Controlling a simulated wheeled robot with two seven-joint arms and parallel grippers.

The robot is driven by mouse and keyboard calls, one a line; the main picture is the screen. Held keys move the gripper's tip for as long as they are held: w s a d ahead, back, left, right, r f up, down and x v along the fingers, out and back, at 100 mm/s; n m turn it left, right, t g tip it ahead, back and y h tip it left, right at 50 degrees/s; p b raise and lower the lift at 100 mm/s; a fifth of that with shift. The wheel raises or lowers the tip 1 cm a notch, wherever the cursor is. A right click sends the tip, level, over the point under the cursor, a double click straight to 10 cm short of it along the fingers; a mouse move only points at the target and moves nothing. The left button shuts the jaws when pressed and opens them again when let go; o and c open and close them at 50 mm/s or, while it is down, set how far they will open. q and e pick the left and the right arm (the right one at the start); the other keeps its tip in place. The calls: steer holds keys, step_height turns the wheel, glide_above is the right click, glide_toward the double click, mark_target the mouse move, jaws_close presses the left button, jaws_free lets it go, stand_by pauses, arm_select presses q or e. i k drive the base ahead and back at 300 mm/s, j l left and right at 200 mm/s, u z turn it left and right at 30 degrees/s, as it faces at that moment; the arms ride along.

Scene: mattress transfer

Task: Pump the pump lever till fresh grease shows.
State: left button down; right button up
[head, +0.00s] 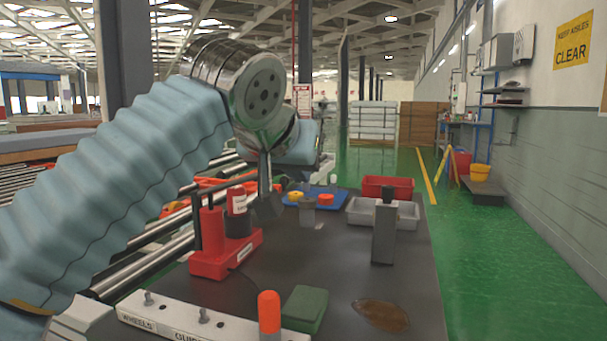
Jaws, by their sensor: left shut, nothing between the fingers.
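A red grease unit (226,258) stands on the dark bench top (290,262), with a red upright cylinder and a black cylinder with a white and red label. A thin dark upright at its left may be the pump lever; I cannot tell for certain. A white strip (160,311) at the front left carries metal fittings and reads "WHEELS" and a partly hidden second word. My left gripper (267,207) points down, shut and empty, just behind and right of the red unit, apparently apart from it. A brown patch (381,315) lies at the front right. My right gripper is out of view.
A green block (305,308) and an orange-topped cylinder (269,315) are at the front. A grey upright block (384,235) stands at right. Behind are a grey bin (405,218), a red bin (388,187) and a blue tray (314,191). The bench's middle is clear.

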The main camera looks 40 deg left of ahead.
mark_target(209, 192)
steer(key=k+l, duration=0.1)
steer(key=l, duration=0.25)
steer(key=k+l, duration=0.1)
steer(key=l, duration=0.2)
steer(key=k+l, duration=0.15)
steer(key=l, duration=0.2)
steer(key=k+l, duration=0.1)
steer(key=l, duration=0.25)
